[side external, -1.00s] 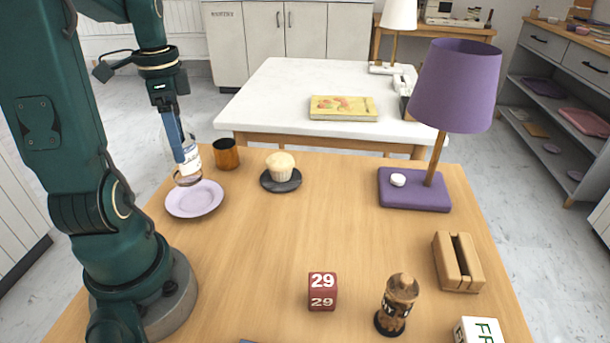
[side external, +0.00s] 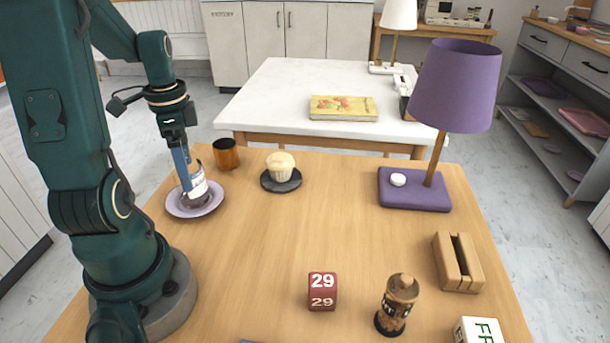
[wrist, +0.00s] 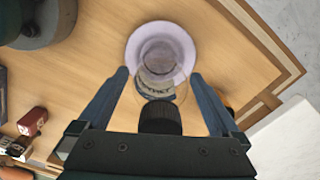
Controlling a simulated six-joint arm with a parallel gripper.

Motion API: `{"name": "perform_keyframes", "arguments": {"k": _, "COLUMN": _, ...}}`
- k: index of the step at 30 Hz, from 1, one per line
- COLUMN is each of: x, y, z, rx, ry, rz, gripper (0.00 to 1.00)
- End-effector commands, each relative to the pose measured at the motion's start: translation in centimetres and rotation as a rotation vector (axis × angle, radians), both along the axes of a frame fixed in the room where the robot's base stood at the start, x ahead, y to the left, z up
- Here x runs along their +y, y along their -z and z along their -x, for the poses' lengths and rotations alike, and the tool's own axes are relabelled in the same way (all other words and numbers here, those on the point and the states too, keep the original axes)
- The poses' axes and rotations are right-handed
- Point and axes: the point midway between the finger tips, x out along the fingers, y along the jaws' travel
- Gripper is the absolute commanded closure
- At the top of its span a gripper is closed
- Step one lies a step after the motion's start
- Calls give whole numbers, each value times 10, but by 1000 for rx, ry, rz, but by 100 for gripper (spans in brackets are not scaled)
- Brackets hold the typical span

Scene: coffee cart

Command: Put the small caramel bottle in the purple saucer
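The small caramel bottle (side external: 199,187) is clear with a white and blue label, and a dark cap (wrist: 160,117) faces the wrist camera. It is slightly tilted, with its lower end over the purple saucer (side external: 174,208), low at or just above its surface; I cannot tell whether they touch. The pale purple saucer also shows in the wrist view (wrist: 134,50). In the wrist view, the bottle is between the fingers (wrist: 159,76).
An orange-brown cup (side external: 226,154) stands just behind the saucer. A muffin (side external: 281,166) on a dark plate (side external: 281,186) is to the right. The table middle is clear.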

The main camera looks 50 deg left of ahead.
Motion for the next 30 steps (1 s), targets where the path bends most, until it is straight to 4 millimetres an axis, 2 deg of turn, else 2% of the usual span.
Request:
{"name": "perform_keyframes", "arguments": {"k": 7, "x": 0, "y": -1, "z": 0, "rx": 0, "ry": 0, "rz": -1, "gripper": 0}}
{"name": "perform_keyframes", "arguments": {"k": 11, "x": 1, "y": -9, "z": -1, "rx": -2, "ry": 0, "rz": -4, "gripper": 0}}
{"name": "perform_keyframes", "arguments": {"k": 14, "x": 2, "y": -23, "z": -1, "rx": -4, "ry": 0, "rz": -7, "gripper": 0}}
{"name": "perform_keyframes", "arguments": {"k": 24, "x": 2, "y": -89, "z": -1, "rx": -4, "ry": 0, "rz": -7, "gripper": 0}}
{"name": "perform_keyframes", "arguments": {"k": 30, "x": 1, "y": -113, "z": -1, "rx": -2, "ry": 0, "rz": -3, "gripper": 0}}
